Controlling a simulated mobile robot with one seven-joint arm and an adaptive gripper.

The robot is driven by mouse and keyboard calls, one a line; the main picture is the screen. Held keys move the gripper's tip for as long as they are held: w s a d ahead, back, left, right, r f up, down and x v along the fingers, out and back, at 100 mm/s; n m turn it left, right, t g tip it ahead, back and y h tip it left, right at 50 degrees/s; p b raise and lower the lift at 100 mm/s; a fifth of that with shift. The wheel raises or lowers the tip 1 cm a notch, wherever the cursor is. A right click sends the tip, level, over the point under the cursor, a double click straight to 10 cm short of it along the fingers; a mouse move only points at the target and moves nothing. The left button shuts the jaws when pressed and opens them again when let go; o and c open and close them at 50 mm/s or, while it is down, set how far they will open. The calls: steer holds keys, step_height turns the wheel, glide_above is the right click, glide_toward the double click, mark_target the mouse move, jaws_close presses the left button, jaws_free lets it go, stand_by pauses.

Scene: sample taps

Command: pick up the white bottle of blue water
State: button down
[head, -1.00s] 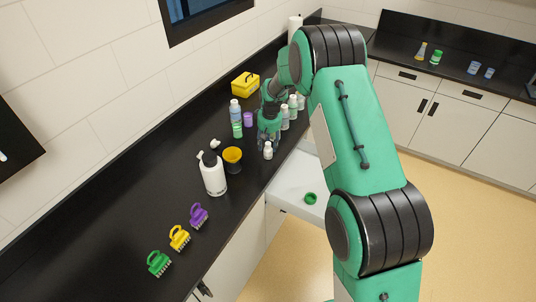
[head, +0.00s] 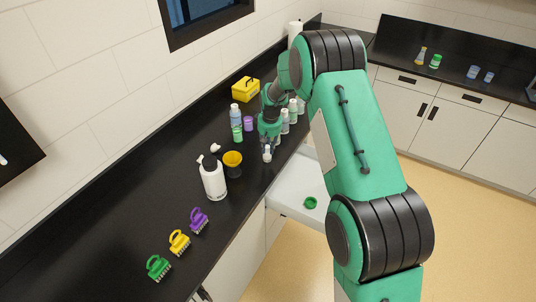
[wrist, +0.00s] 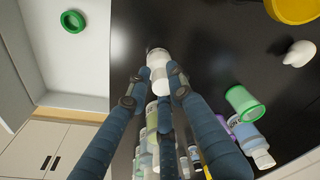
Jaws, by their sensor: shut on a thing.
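A small white bottle (head: 267,157) stands at the front edge of the black counter in the head view. It also shows in the wrist view, a pale bottle (wrist: 158,59) between the fingertips. I cannot make out its contents. My gripper (head: 267,148) is above and around this bottle, its fingers shut on the bottle's sides; the wrist view shows the fingertips (wrist: 154,76) against it. The fingers hide part of the bottle. The bottle looks upright and still at counter level.
Several pale bottles (head: 285,116) stand in a row just behind my gripper. An open drawer (head: 294,192) holding a green ring (head: 310,203) juts out below.

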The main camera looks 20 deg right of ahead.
steer(key=shift+r, duration=0.7)
step_height(320, 180, up, 2)
steer(key=shift+r, duration=0.15)
steer(key=s+r, duration=0.1)
steer(key=s, duration=1.5)
steer(key=shift+a, duration=0.3)
